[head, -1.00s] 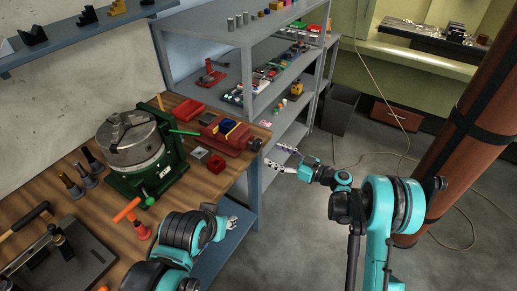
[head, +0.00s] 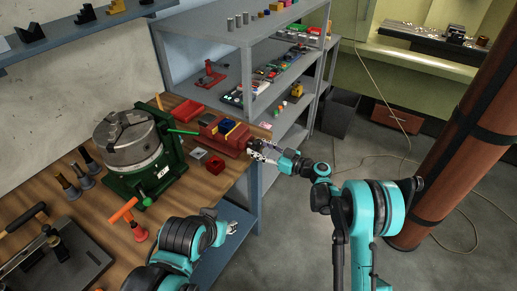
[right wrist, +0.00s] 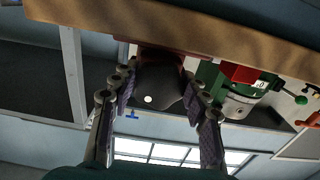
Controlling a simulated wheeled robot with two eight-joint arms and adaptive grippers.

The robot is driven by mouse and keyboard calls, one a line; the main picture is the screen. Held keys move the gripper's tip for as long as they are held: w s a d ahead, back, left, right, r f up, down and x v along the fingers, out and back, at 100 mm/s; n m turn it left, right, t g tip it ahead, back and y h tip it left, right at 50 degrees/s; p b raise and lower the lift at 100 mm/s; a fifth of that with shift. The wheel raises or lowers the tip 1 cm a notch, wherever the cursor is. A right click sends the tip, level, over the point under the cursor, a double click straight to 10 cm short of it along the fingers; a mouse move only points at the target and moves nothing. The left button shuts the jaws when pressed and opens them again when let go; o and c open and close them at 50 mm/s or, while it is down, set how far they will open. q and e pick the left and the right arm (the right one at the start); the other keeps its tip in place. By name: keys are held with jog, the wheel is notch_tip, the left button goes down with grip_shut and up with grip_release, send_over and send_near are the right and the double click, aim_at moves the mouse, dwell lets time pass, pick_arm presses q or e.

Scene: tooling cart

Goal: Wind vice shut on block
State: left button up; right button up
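The red vice (head: 228,134) sits near the right end of the wooden bench, with a blue block (head: 227,126) and a yellow strip at its jaws. Whether the jaws touch the block is too small to tell. My right gripper (head: 257,150) is at the vice's dark front end (head: 255,143). In the right wrist view, my right gripper's fingers (right wrist: 158,92) are spread either side of this dark end (right wrist: 160,82), with gaps visible. My left gripper (head: 232,226) is low beside the bench; its fingers are too small to read.
A green rotary chuck (head: 130,143) stands left of the vice. A red square block (head: 215,165) and a grey plate (head: 199,153) lie in front of the vice. Grey shelves (head: 245,60) with small parts rise behind. Open floor lies to the right.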

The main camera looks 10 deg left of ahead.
jog(key=c, duration=0.4)
jog(key=shift+o, duration=0.2)
jog(key=m+b, duration=0.1)
jog(key=m, duration=0.2)
jog(key=shift+s, duration=0.1)
jog(key=shift+a+m, duration=0.1)
jog(key=shift+m, duration=1.8)
